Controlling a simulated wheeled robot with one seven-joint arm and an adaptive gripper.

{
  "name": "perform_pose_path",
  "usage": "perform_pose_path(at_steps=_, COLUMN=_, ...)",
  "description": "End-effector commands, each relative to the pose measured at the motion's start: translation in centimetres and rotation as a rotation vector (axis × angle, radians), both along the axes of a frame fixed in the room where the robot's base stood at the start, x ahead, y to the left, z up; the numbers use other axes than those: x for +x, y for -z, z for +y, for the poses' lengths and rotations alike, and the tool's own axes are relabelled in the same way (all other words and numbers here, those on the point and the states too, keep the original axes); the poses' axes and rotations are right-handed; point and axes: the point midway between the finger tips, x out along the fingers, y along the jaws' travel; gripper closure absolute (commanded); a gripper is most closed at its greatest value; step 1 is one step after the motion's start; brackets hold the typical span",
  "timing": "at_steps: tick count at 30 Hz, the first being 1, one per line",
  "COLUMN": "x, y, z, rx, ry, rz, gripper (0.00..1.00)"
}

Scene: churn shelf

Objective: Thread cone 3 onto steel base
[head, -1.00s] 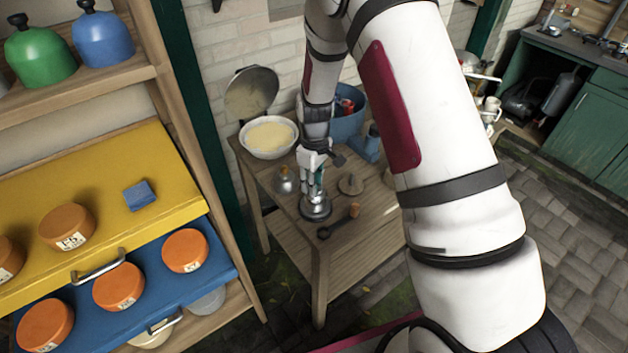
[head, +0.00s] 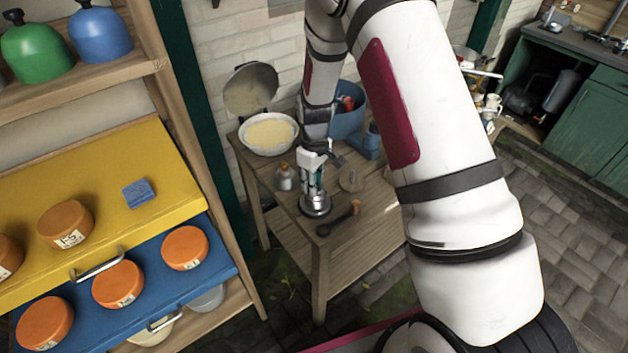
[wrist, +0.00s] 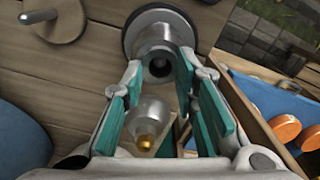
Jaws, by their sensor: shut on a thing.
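The steel base (head: 315,206) is a round silver disc with a dark rim. It stands on the wooden table, and it also shows in the wrist view (wrist: 130,33). My gripper (head: 313,192) points down over it. In the wrist view my gripper's teal-padded fingers (wrist: 160,72) are shut on a grey steel piece with a dark hole in its end, which I take for cone 3 (wrist: 160,63). The piece is upright in line with the base. I cannot tell whether its thread is engaged. Its lower end is hidden.
A silver cone with a brass tip (head: 285,179) stands close to the base. A disc with a peg (head: 351,181), a dark-handled tool (head: 338,220), a bowl (head: 269,134) and a blue tub (head: 347,124) crowd the table (head: 345,250). A shelf with drawers (head: 200,205) stands left.

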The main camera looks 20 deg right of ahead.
Motion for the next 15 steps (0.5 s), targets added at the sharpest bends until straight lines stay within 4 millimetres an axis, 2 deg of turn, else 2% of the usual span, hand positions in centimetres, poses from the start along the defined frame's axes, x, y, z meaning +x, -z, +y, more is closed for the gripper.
perform_pose_path(at_steps=9, x=0.00, y=0.74, z=0.00, rx=0.001, ry=0.000, rz=0.001, gripper=1.00)
perform_pose_path(at_steps=10, x=0.00, y=0.72, z=0.00, rx=0.000, ry=0.000, rz=0.000, gripper=0.69)
perform_pose_path(at_steps=12, x=-0.01, y=0.69, z=0.00, rx=0.000, ry=0.000, rz=0.000, gripper=0.53)
perform_pose_path(at_steps=13, x=-0.01, y=0.69, z=0.00, rx=0.000, ry=0.000, rz=0.000, gripper=0.50)
perform_pose_path(at_steps=15, x=-0.01, y=0.68, z=0.00, rx=0.000, ry=0.000, rz=0.000, gripper=0.50)
